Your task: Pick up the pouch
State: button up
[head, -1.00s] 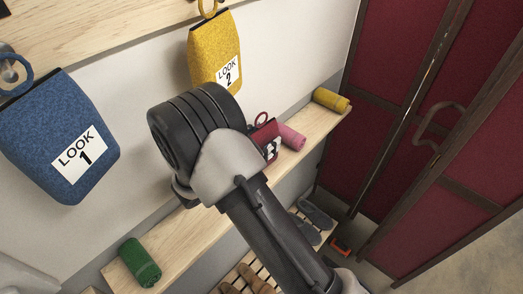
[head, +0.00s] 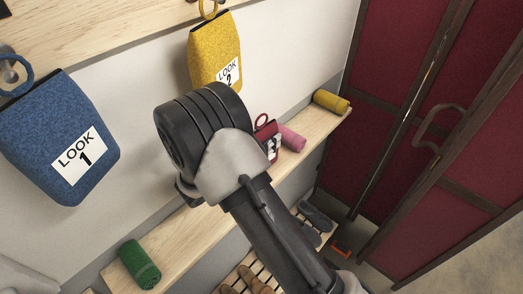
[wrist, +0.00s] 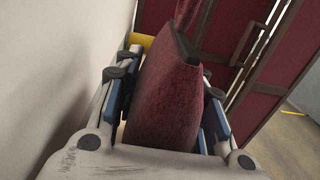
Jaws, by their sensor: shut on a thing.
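The pouch is dark red with a loop at its top and a white label. In the head view the pouch (head: 273,145) shows only in part beside my arm's wrist, in front of the bench; its lower part is hidden. In the wrist view the pouch (wrist: 162,100) stands between the blue-padded fingers of my gripper (wrist: 166,108), which is shut on its sides. Its dark top edge and part of the loop show at the top. I cannot tell whether it touches the bench.
A wooden bench (head: 190,238) runs along the wall with green (head: 140,264), pink (head: 292,139) and yellow (head: 331,101) rolls on it. A blue LOOK 1 pouch (head: 55,130) and a yellow LOOK 2 pouch (head: 214,50) hang above. A red folding screen (head: 400,60) stands at right. Shoes (head: 316,217) sit below.

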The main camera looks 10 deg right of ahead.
aim_at(267, 126)
jog(key=shift+c, duration=0.9)
jog(key=shift+s+d+r+p, duration=0.1)
jog(key=shift+r+p, duration=0.25)
jog(key=shift+r, duration=0.35)
notch_tip(267, 126, up, 6)
jog(key=shift+f+p, duration=0.2)
jog(key=shift+p, duration=0.65)
jog(key=s+d+p, duration=0.2)
jog(key=s+d, duration=0.3)
jog(key=s, duration=0.3)
jog(key=s+d+p, duration=0.2)
jog(key=s+d, duration=0.4)
jog(key=s, duration=0.2)
jog(key=shift+s, duration=0.2)
